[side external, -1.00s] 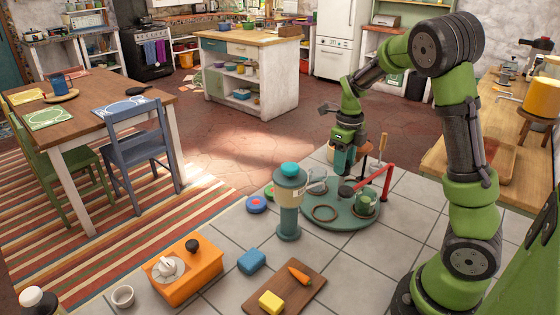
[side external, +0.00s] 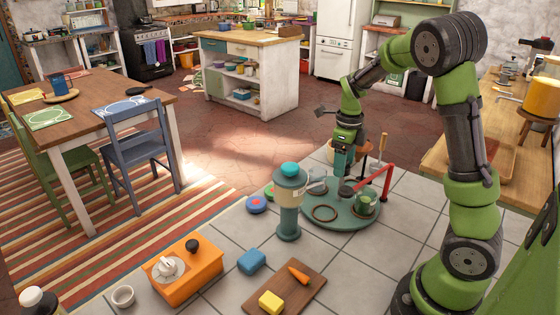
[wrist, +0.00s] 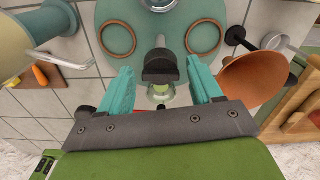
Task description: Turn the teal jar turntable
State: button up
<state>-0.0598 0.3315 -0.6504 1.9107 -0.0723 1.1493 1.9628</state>
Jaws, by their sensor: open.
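My gripper (side external: 341,175) points down over the turntable's far side. In the wrist view its teal fingers (wrist: 161,87) stand apart on both sides of a dark knob (wrist: 160,66). No firm contact with it is visible. A glassy green item (wrist: 161,96) is partly hidden below the knob.
A teal-lidded canister (side external: 289,200) stands close at the turntable's left. An orange box (side external: 184,277), a blue block (side external: 251,260) and a cutting board (side external: 300,291) lie nearer the camera. A brown funnel-shaped bowl (wrist: 248,82) is close to the right finger in the wrist view.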

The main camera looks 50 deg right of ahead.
jog(key=n, duration=0.7)
jog(key=shift+d, duration=0.1)
jog(key=n, duration=0.4)
jog(key=shift+n, duration=0.3)
jog(key=n, duration=0.4)
notch_tip(320, 180, up, 17)
jog(key=s+a+f+n+t, duration=0.1)
jog(key=s+a+n+t, duration=0.1)
jog(key=a+n, duration=0.3)
jog(key=s+a+f+n+t+y, duration=0.1)
jog(key=s+a+n, duration=0.3)
jog(key=a, duration=0.5)
jog(key=s+a+f+n+t+y, duration=0.1)
jog(key=s+a+f+n+t, duration=0.1)
jog(key=s+a+n+t, duration=0.2)
jog(key=shift+a+f+n, duration=0.35)
jog(key=shift+a+n, duration=0.45)
jog(key=shift+a, duration=0.9)
